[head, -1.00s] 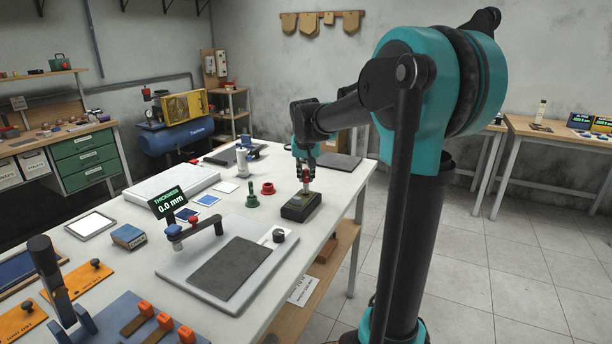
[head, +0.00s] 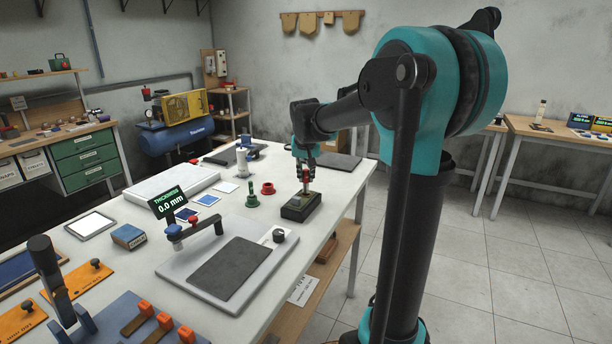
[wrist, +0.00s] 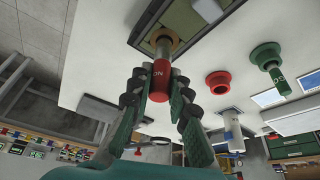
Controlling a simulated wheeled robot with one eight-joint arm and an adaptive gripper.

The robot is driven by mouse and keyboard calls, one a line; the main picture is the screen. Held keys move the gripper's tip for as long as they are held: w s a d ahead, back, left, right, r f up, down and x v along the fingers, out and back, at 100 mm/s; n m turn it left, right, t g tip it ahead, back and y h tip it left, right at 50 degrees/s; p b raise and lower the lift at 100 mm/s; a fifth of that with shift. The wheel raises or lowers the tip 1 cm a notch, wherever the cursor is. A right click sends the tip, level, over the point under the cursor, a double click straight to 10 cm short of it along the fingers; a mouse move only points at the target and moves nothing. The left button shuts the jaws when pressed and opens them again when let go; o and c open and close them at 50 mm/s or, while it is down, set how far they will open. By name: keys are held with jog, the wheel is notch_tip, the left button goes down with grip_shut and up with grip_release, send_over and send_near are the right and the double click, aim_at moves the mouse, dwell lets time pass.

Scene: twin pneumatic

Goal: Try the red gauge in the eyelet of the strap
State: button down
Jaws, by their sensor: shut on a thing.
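The red gauge (wrist: 160,80) is held upright in my gripper (wrist: 158,98), its red grip between the fingers. It also shows in the head view (head: 306,174), below my gripper. Its grey metal pin points at the brass eyelet (wrist: 166,38) of the olive strap (wrist: 192,22). The pin's end is within the eyelet's ring in the wrist view; how deep it sits I cannot tell. The strap lies on a dark block (head: 301,207) near the table's right edge. The green gauge (head: 251,193) stands in a green base left of the block.
An empty red ring-shaped base (head: 267,188) stands between the green gauge and the block. A white cylinder (head: 242,163) stands behind. A thickness gauge with a 0.0 mm display (head: 170,201) and a grey plate (head: 232,265) are nearer. The table's right edge is close to the block.

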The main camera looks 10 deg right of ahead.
aim_at(306, 177)
jog(key=shift+f, duration=1.55)
dwell(1.4)
jog(key=shift+r, duration=0.1)
dwell(1.2)
jog(key=shift+r, duration=3.4)
